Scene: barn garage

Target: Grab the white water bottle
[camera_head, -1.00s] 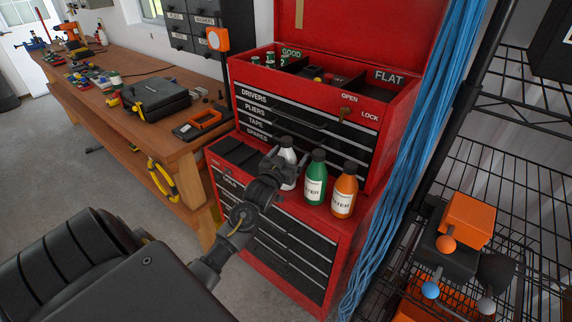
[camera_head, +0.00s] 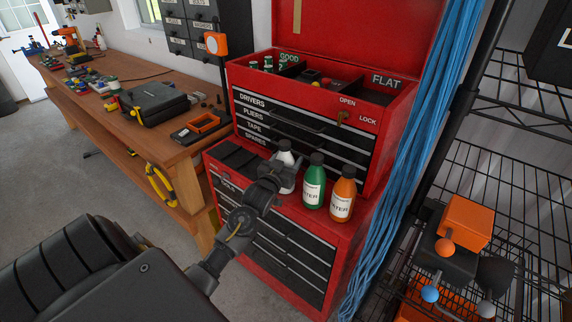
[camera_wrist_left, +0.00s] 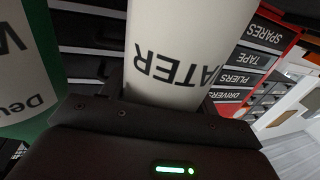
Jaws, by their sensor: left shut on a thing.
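The white water bottle (camera_head: 285,158) has a dark cap and stands upright on the ledge of the red tool chest, left of a green bottle (camera_head: 314,184) and an orange bottle (camera_head: 343,195). My left gripper (camera_head: 284,183) is shut on the white bottle's body. Its wrist hides the bottle's lower left part in the head view. In the left wrist view the white bottle (camera_wrist_left: 180,40) fills the space between the fingers, with "WATER" lettering upside down, and the green bottle (camera_wrist_left: 48,112) is close at the left. My right gripper is not in view.
The red tool chest (camera_head: 340,245) has an open top box behind the bottles. A wooden workbench (camera_head: 150,130) with tools stands at the left. Blue cables (camera_head: 425,120) hang right of the chest, beside a black wire rack (camera_head: 505,160) with orange items.

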